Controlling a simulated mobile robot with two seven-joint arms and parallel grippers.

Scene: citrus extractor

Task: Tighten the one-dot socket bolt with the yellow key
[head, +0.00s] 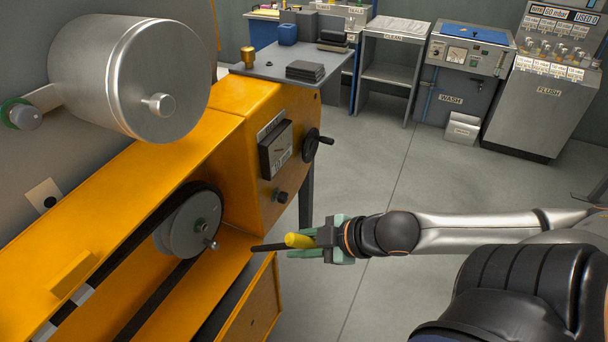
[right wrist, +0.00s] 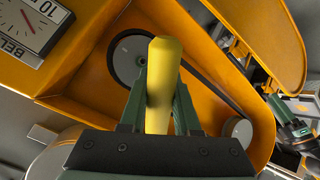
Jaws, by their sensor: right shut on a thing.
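My right gripper (head: 318,240) is shut on the yellow key (head: 299,240). The key's black shaft (head: 268,247) points left toward the orange machine, its tip in open air beside the grey pulley (head: 186,228). In the right wrist view the yellow handle (right wrist: 160,85) stands between the green fingers and hides part of the pulley (right wrist: 126,62). A pale plate with one black dot (head: 44,196) is on the wall at left; I cannot make out a socket bolt there. Dark and green parts at the right wrist view's right edge look like my left gripper (right wrist: 288,118); its jaws are unclear.
A silver drum (head: 135,78) overhangs the orange machine (head: 240,125). A gauge box (head: 276,150) and black handwheel (head: 311,145) stick out from its end. A grey table (head: 285,65) stands behind.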

